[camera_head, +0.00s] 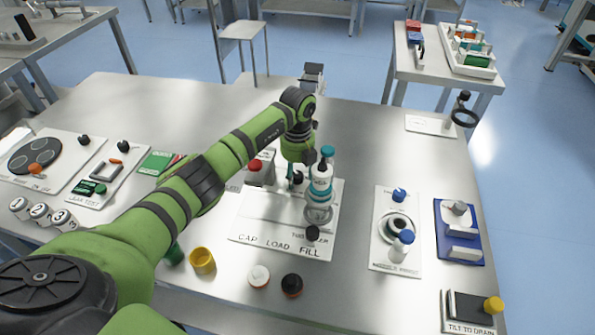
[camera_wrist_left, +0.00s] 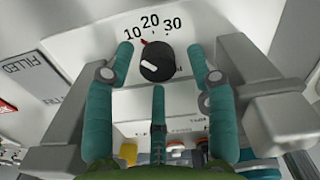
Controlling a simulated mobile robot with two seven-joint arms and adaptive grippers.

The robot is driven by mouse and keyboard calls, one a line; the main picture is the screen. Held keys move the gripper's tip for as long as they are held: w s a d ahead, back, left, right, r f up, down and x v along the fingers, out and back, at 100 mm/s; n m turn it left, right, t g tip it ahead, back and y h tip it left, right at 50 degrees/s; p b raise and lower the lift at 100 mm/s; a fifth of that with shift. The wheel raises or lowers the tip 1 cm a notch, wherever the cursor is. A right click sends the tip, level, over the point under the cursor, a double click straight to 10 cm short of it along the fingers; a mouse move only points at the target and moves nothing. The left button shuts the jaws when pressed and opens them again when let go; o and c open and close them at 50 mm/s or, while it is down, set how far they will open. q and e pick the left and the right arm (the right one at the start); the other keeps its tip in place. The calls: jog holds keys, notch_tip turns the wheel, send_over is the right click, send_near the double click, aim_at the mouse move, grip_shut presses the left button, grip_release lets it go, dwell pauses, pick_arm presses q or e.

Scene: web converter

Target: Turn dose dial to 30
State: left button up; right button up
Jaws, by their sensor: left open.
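The dose dial (camera_wrist_left: 157,62) is a round black knob with a white bar, on a pale panel in the left wrist view. The numbers 10, 20 and 30 (camera_wrist_left: 152,26) are printed in an arc above it. A small red mark shows at the dial's upper left edge, below and between 10 and 20. My left gripper (camera_wrist_left: 160,57) is open, with one teal finger on each side of the dial and visible gaps between. In the head view my left gripper (camera_head: 304,170) is over the CAP LOAD FILL station (camera_head: 265,240), partly hiding the panel. My right gripper is not in view.
A white and teal bottle-like piece (camera_head: 320,180) stands close to my left gripper. A red knob (camera_head: 255,165) is just left of it. A yellow cup (camera_head: 202,261) and two round caps (camera_head: 259,275) lie at the front. Bare table lies behind the station to the right.

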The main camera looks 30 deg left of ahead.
pick_arm(q)
jog(key=c, duration=1.1)
